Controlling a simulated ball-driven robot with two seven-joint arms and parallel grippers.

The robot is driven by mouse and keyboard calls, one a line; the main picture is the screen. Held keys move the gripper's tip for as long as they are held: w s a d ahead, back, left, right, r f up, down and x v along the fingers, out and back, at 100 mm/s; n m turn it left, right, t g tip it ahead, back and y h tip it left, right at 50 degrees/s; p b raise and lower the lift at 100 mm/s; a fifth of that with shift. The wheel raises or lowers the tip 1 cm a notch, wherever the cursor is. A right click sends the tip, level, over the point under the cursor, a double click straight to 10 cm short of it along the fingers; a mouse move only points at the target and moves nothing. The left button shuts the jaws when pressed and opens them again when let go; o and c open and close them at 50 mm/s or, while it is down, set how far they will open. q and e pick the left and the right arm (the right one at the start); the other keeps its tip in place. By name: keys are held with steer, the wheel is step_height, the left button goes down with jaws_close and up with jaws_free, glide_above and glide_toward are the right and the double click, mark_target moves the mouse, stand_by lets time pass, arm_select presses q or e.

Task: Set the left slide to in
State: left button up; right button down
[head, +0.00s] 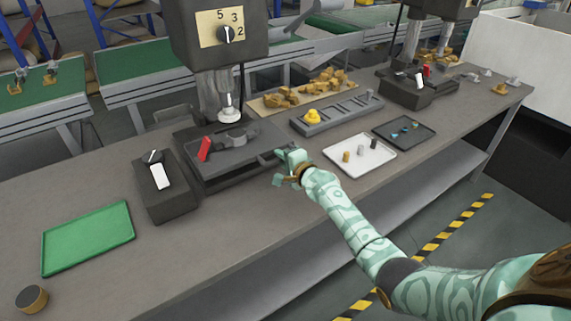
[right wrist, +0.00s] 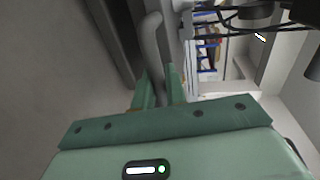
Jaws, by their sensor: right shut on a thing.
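The left machine (head: 218,85) has a dial with numbers and a dark base on the bench. On that base is the left slide (head: 235,148), a dark plate carrying a grey clamp-like piece, with a red lever (head: 205,148) at its left. A grey bar handle (head: 268,157) is at its right front. My right gripper (head: 284,160) is at this handle. In the right wrist view my right gripper (right wrist: 160,88) is shut on the grey bar handle (right wrist: 152,40), which runs between its fingers. How far in the slide sits is hard to tell. My left gripper is not in view.
A switch box (head: 162,185) and green tray (head: 88,238) are at left. A white tray (head: 358,156) with small cylinders, a dark tray (head: 404,131) and a slotted rack (head: 338,113) are at right. A second machine base (head: 415,90) stands farther right.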

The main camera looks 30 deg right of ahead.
steer(key=shift+w, duration=0.3)
steer(key=c, duration=1.5)
jaws_free()
steer(key=shift+s+r, duration=0.1)
steer(key=shift+s, duration=0.15)
steer(key=p+v, duration=0.6)
steer(key=v, duration=0.9)
steer(key=shift+s+d+p, duration=0.2)
steer(key=shift+s+p, duration=0.15)
